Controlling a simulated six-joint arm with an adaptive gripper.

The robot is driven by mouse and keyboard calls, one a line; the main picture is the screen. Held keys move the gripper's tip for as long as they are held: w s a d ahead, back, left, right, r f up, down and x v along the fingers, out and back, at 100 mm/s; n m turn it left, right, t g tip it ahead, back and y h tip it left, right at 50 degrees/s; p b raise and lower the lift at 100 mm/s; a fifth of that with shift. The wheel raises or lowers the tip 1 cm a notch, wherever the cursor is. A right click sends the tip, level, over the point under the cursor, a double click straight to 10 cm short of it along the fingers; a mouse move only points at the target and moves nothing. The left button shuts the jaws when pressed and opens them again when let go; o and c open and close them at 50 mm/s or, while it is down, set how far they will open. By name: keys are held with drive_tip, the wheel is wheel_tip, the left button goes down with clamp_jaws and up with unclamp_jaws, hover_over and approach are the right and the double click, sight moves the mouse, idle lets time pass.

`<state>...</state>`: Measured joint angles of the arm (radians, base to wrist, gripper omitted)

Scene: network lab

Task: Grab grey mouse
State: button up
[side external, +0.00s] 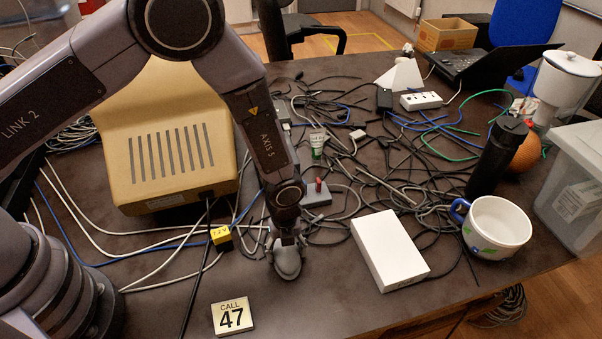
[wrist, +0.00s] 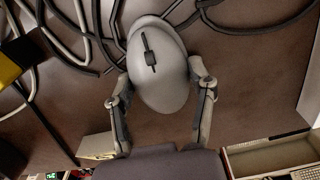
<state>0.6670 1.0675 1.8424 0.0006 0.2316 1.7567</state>
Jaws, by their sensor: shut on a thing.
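The grey mouse (side external: 288,263) is at the end of my arm near the table's front, left of the white box. In the wrist view the mouse (wrist: 160,72) fills the space between the two fingers, its dark scroll wheel facing the camera. My gripper (side external: 287,244) is above the mouse in the side view, and its fingers are shut on the mouse's sides. In the wrist view my gripper (wrist: 160,88) has one finger on each side of it. I cannot tell whether the mouse touches the table.
A white box (side external: 389,250) and a mug (side external: 494,228) stand to the right. A "CALL 47" sign (side external: 232,317) lies in front. A yellow-tagged adapter (side external: 221,237) is to the left. Tangled cables (side external: 390,185) cover the table behind; the front strip of table is mostly bare.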

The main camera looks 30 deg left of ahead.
drive_tip(key=shift+c, duration=1.4)
drive_tip(key=shift+r, duration=0.1)
